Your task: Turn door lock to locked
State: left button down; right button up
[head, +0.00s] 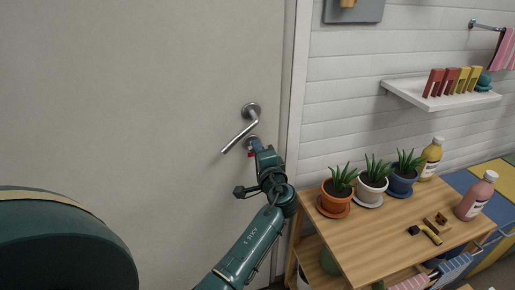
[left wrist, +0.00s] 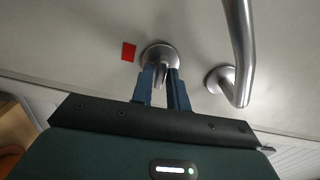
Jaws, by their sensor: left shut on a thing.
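The grey door (head: 140,100) fills the left of the head view. Its silver lever handle (head: 240,133) tilts down to the left and also shows in the left wrist view (left wrist: 240,50). The small round metal door lock (left wrist: 160,54) sits beside the handle's mount in the wrist view, with a red marker (left wrist: 128,51) next to it on the door. My left gripper (left wrist: 162,88) is shut on the lock's thumb-turn, one blue finger on each side. In the head view, my left gripper (head: 256,147) is just below the handle and hides most of the lock. My right gripper is not in view.
A wooden table (head: 375,240) stands right of the door with potted plants (head: 371,182), a yellow bottle (head: 430,158) and a pink bottle (head: 476,196). A white shelf (head: 440,97) is on the wall above. The door's left side is free of objects.

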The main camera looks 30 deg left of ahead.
pick_arm(q)
jog(key=shift+r+m, duration=0.15)
jog(key=shift+m, duration=0.25)
jog(key=c, duration=1.5)
grip_release()
jog(key=shift+c, duration=0.2)
jog(key=shift+f, duration=0.2)
